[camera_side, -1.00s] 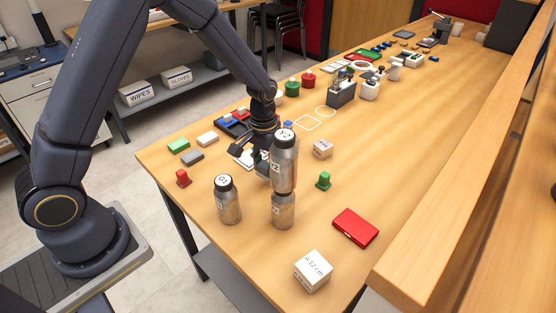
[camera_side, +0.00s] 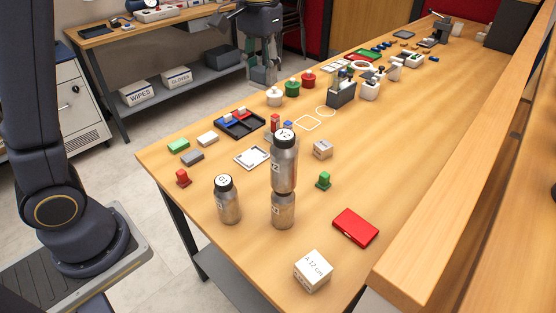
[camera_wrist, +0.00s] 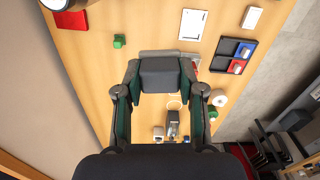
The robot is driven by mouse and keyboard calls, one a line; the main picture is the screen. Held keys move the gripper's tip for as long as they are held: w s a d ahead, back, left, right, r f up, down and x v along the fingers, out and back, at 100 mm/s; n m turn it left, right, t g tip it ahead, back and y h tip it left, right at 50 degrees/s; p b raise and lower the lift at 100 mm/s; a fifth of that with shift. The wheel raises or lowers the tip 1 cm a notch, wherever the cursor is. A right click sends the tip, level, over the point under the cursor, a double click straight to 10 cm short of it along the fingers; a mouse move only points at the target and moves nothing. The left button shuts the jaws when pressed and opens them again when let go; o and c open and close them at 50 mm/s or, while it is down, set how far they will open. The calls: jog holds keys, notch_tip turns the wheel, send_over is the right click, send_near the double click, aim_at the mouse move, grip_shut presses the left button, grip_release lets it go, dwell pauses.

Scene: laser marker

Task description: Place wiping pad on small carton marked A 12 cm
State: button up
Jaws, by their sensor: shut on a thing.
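My gripper (camera_side: 265,76) is high up at the top of the side view, above and beyond the table's far left edge. In the wrist view my gripper (camera_wrist: 162,80) is shut on a dark grey block (camera_wrist: 162,76), which looks like the wiping pad. The small white carton marked A 12 cm (camera_side: 313,271) stands at the table's near end, well away from my gripper. I cannot make it out in the wrist view.
Two steel bottles, one atop another (camera_side: 284,160), and a single bottle (camera_side: 228,200) stand left of the carton. A red case (camera_side: 355,227) lies behind it. A second small carton (camera_side: 322,149) and a dark tray (camera_side: 240,124) are farther back. A wooden shelf (camera_side: 460,180) borders the right.

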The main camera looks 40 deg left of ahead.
jog(key=s+d+r, duration=0.1)
jog(key=s+d, duration=0.8)
jog(key=d, duration=0.3)
jog(key=s+d+f+m, duration=0.1)
jog(key=s+d, duration=0.2)
jog(key=s, duration=0.4)
jog(key=s+d, duration=0.3)
jog(key=s, duration=0.5)
send_over(314, 266)
notch_tip(314, 266, down, 20)
jog(key=shift+s+a+f, duration=0.1)
jog(key=shift+s, duration=0.05)
jog(key=shift+f, duration=1.75)
jog(key=shift+f, duration=0.1)
